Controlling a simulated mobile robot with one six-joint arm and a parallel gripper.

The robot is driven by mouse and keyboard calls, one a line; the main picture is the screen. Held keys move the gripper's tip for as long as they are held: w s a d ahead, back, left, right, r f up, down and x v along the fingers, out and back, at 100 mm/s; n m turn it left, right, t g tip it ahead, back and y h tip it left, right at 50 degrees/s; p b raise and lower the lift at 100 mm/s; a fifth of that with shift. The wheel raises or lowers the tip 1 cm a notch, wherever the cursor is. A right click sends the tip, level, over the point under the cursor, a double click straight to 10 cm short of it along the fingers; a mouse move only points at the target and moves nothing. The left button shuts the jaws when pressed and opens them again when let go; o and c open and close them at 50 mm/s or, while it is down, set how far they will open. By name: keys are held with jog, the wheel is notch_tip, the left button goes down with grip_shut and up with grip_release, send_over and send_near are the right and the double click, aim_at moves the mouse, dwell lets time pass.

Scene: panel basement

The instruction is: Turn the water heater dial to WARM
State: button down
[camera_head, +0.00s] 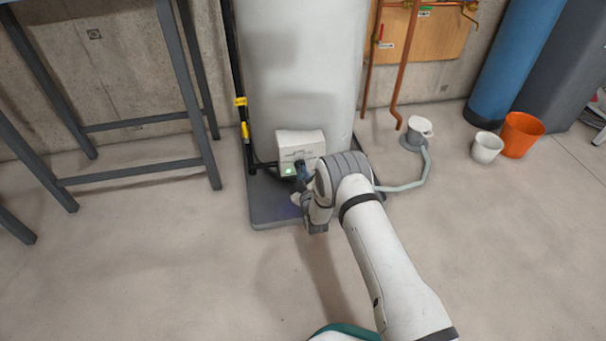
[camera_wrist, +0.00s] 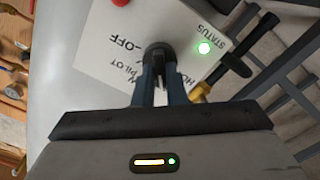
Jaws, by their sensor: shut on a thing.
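The water heater (camera_head: 300,60) is a tall white cylinder standing on a grey base tray (camera_head: 272,217). A white control box (camera_head: 300,146) is on its lower front, and a green status light (camera_head: 289,171) glows on it. In the wrist view the box face (camera_wrist: 105,68) shows rotated, with the lettering OFF, PILOT and STATUS; the other labels are partly covered. My gripper (camera_wrist: 160,70) is shut on the black dial (camera_wrist: 158,52). The dial's pointer is hidden by the fingers, so its setting cannot be read. The green light (camera_wrist: 204,47) also shows there.
A yellow-handled gas pipe (camera_head: 244,130) runs beside the heater on the left. A grey metal frame (camera_head: 130,175) stands farther left. A drain pot with a hose (camera_head: 417,130), a white bucket (camera_head: 487,147) and an orange bucket (camera_head: 521,134) are on the right. The front floor is clear.

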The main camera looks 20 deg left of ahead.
jog(key=shift+w+d, duration=0.2)
dwell(0.4)
jog(key=c, duration=1.5)
grip_release()
jog(key=shift+s+a, duration=0.1)
jog(key=shift+a, duration=0.05)
jog(key=p+v, duration=0.3)
jog(key=v, duration=0.5)
jog(key=shift+a, duration=0.1)
